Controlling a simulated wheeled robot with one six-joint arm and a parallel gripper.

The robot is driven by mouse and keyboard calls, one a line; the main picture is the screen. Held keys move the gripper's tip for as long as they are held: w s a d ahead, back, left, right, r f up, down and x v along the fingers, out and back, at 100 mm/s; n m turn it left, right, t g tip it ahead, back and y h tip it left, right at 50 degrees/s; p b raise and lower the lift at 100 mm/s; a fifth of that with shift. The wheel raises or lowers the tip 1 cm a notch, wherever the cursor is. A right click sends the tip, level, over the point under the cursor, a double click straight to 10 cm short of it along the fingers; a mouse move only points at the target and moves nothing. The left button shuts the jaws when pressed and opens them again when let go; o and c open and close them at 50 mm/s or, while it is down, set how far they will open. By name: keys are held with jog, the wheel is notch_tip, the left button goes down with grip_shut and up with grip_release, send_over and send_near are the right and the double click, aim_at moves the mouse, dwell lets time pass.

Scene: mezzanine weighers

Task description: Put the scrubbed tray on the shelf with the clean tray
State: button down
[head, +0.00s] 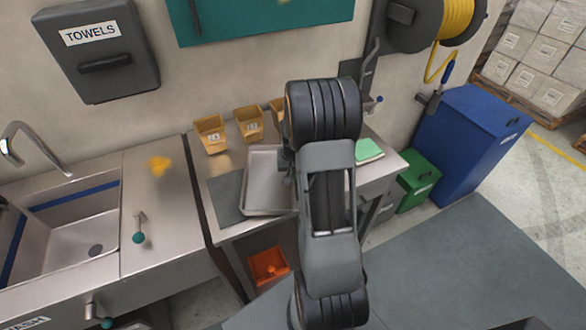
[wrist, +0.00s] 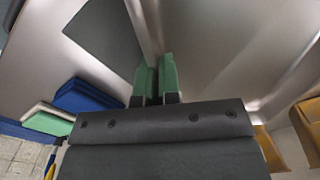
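A shallow grey metal tray (head: 268,183) lies on the steel bench, partly over a dark mat (head: 226,198). Whether it is the scrubbed tray I cannot tell by its looks. My gripper (head: 289,165) is at its right rim, mostly hidden behind my arm in the head view. In the wrist view my gripper's green fingertips (wrist: 157,73) are close together with the tray's rim (wrist: 146,25) between them. The tray's floor (wrist: 220,45) fills the right of that view. I cannot make out a second tray.
Yellow bins (head: 211,134) stand behind the tray. A green pad (head: 368,151) lies to the right. A sink (head: 75,230) is at left. An orange bin (head: 268,265) sits below the bench. Green (head: 418,180) and blue (head: 470,145) containers stand at right; floor in front is open.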

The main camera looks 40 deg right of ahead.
jog(key=shift+f, duration=0.2)
jog(key=shift+f, duration=0.15)
jog(key=c, duration=1.8)
grip_release()
jog(key=shift+f, duration=0.1)
jog(key=o, duration=0.5)
jog(key=shift+s, duration=0.1)
